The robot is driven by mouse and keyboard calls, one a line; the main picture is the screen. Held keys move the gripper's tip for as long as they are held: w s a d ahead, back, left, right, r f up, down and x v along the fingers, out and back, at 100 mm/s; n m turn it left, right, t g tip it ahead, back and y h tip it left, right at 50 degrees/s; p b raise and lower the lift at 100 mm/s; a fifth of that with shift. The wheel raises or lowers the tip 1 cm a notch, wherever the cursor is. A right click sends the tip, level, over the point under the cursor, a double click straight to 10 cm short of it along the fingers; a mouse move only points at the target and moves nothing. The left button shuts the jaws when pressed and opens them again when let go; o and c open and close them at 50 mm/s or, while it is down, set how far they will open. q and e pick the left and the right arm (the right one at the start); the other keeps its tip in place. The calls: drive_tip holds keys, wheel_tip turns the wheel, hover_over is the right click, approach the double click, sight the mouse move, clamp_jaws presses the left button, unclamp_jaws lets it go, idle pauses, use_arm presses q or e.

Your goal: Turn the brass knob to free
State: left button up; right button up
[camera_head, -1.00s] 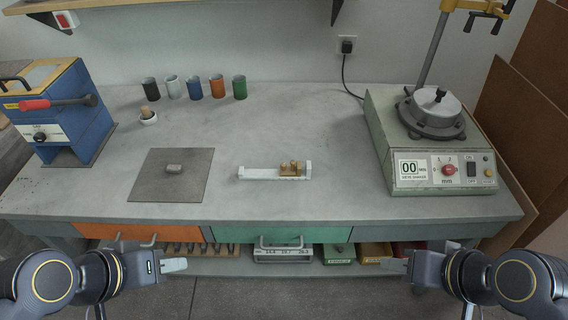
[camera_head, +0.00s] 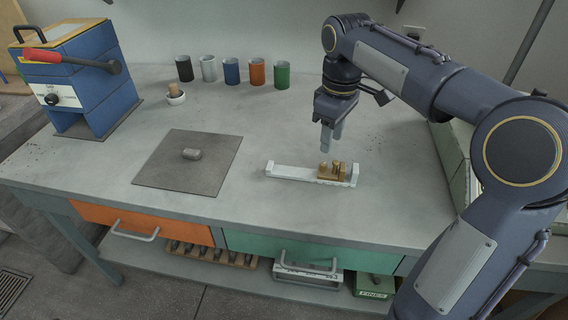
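A small brass latch block with a knob (camera_head: 334,168) sits on the right part of a white rail (camera_head: 289,172), which lies on the bench right of centre. My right gripper (camera_head: 331,146) points down just above and behind the brass parts, with its fingertips apart from them. Its two fingers show close together, and I cannot tell whether there is a gap between them. Nothing shows held in it. My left gripper is out of view. Which of the small brass parts is the knob is hard to tell at this size.
A blue press (camera_head: 79,86) is at far left. My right arm covers most of the sieve shaker.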

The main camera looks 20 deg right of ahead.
sight(324, 163)
drive_tip(key=shift+w+a+f, duration=0.25)
drive_tip(key=shift+w+f, duration=0.1)
drive_tip(key=shift+w, duration=0.25)
drive_tip(key=shift+w+f, duration=0.1)
drive_tip(key=shift+f, duration=0.25)
wheel_tip(324, 163, down, 7)
drive_tip(key=shift+r+b, duration=0.15)
drive_tip(key=shift+b, duration=0.95)
drive_tip(key=shift+c, duration=0.5)
clamp_jaws()
